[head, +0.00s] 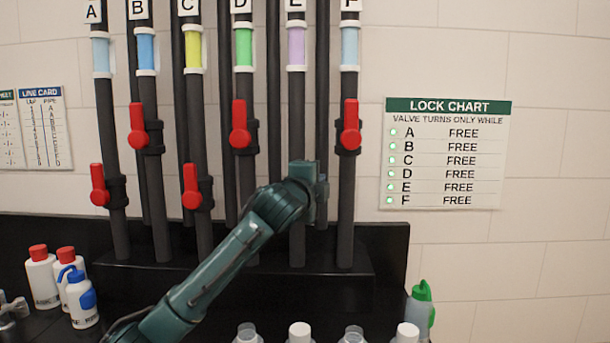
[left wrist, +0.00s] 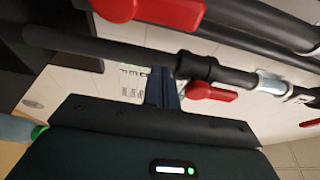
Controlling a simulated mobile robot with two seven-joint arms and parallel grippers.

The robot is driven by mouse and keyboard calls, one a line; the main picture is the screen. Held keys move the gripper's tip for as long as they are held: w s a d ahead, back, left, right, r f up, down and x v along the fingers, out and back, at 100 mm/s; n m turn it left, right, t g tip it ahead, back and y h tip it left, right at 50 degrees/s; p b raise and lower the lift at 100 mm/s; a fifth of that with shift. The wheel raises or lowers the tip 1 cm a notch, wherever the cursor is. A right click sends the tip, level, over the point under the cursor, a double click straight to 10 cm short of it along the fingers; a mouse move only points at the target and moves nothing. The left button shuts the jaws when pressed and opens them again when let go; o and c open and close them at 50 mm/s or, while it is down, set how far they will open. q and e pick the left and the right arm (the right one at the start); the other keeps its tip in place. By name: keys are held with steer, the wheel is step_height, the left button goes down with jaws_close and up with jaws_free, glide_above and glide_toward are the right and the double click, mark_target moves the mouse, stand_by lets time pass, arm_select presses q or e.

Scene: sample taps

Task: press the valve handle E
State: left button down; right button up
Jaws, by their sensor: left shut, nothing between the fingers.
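Pipe E (head: 297,95) has a lilac sleeve and carries its letter at the top edge of the head view. My left gripper (head: 318,183) is in front of its lower part and hides the handle there. In the left wrist view a large red handle (left wrist: 165,12) at the top edge seems to be handle E, but its letter is not visible. My shut, empty left gripper (left wrist: 162,88) points away from the camera, below that handle in the picture. I cannot tell whether it touches anything. My right gripper is not in view.
Pipe F's red handle (head: 350,125) is close by on the right, pipe D's (head: 240,125) on the left. The lock chart (head: 447,153) lists A to F as FREE with green lights. Several bottles stand in front, including a green-topped one (head: 419,308).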

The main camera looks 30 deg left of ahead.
arm_select(q)
steer(key=shift+w+a+p, duration=0.2)
steer(key=shift+w+a, duration=0.05)
steer(key=shift+a, duration=0.45)
steer(key=shift+w+a+p, duration=0.15)
steer(key=shift+w+a, duration=0.05)
steer(key=shift+a, duration=0.45)
steer(key=shift+w+a+p, duration=0.2)
steer(key=shift+w+a, duration=0.05)
steer(key=shift+a, duration=0.45)
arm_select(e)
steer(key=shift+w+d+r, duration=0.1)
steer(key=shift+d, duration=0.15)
arm_select(q)
steer(key=shift+w+n, duration=0.1)
steer(key=shift+n, duration=0.2)
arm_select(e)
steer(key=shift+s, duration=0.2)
